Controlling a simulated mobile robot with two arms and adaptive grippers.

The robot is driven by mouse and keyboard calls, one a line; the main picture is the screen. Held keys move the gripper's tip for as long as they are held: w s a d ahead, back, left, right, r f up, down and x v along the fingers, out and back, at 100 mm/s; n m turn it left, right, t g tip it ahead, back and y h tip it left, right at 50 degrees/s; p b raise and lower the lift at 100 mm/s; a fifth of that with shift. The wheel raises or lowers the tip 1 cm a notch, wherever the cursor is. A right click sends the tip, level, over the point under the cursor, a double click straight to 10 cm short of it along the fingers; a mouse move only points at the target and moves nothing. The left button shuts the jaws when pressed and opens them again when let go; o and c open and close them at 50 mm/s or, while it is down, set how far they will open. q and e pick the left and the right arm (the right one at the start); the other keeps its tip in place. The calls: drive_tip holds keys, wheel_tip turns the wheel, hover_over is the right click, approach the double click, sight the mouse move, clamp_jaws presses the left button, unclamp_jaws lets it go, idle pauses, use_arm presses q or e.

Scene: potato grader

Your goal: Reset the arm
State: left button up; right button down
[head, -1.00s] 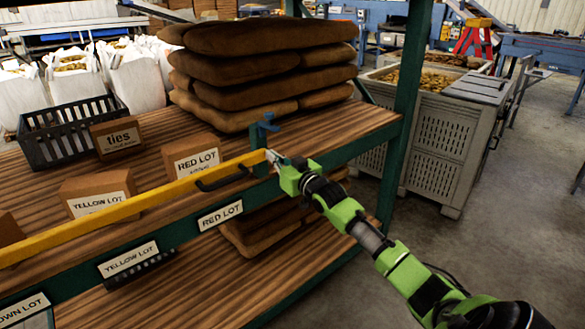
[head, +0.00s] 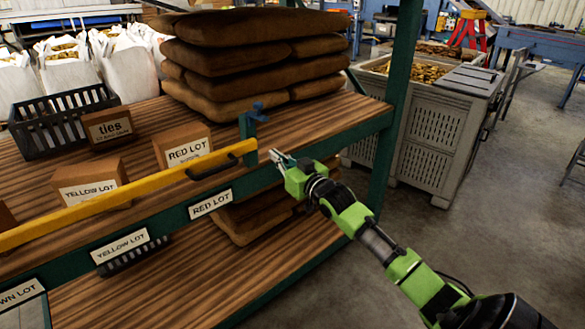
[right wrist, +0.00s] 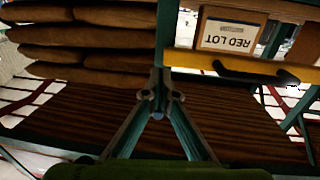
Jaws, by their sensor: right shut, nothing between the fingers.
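My right arm reaches in from the lower right in the head view. My right gripper (head: 279,157) is shut and empty, just in front of the shelf's front edge and a little right of the end of the yellow bar (head: 130,198). A small gap shows between the fingertips and the bar. In the right wrist view the two fingers of the right gripper (right wrist: 161,97) point towards the shelf post, below the yellow bar (right wrist: 210,64) with its black handle. My left gripper is not in view.
The bar runs along the front of a wooden shelf (head: 235,145) up to a blue-green bracket (head: 249,125). Behind it stand a RED LOT box (head: 185,148), a YELLOW LOT box (head: 90,183) and stacked brown sacks (head: 250,60).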

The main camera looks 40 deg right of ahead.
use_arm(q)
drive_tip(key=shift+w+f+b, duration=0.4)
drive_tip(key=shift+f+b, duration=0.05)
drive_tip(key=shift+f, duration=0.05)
use_arm(e)
drive_tip(key=s, duration=0.7)
drive_tip(key=shift+r, duration=0.15)
drive_tip(key=shift+d, duration=0.1)
